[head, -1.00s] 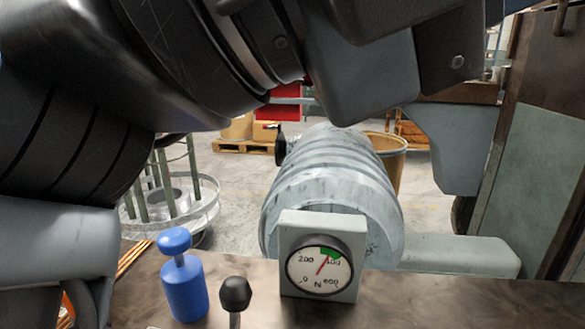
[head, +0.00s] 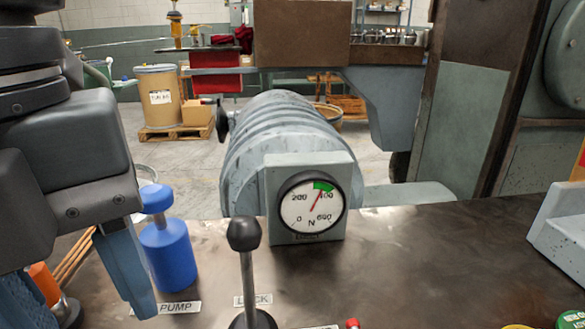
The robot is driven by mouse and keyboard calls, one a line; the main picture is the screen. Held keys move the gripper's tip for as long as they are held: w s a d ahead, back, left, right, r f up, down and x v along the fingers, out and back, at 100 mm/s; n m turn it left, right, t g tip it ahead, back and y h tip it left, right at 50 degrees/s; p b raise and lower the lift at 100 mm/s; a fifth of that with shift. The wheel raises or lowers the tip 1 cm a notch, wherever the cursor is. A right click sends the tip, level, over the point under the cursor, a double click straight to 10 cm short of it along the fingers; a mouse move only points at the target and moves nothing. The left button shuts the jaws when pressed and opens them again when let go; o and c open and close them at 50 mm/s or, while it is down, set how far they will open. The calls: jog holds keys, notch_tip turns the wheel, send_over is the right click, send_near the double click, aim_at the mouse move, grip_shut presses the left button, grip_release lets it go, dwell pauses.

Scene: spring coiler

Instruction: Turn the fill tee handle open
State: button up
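A small black handle (head: 222,118) shows at the left side of the ribbed grey cylinder (head: 275,135), at its far end. It may be the fill tee handle; it is too small for me to tell which way it is turned. My gripper (head: 75,285) is at the lower left, with blue fingers pointing down and spread apart. The left finger is partly cut off by the picture edge. My gripper is well apart from the black handle, and I see nothing held in it.
A dial gauge (head: 312,202) stands before the cylinder. A blue pump bottle (head: 168,250) is just right of my gripper. A black-knobbed lever (head: 244,236) rises beside the LOCK label. An orange item (head: 45,285) shows between my fingers.

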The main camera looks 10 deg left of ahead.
jog(key=shift+s+a+f, duration=0.2)
jog(key=shift+s+a, duration=0.05)
jog(key=shift+a, duration=0.1)
jog(key=shift+f, duration=0.35)
notch_tip(320, 180, down, 7)
jog(key=shift+r+b, duration=0.1)
jog(key=shift+b, duration=0.8)
grip_shut()
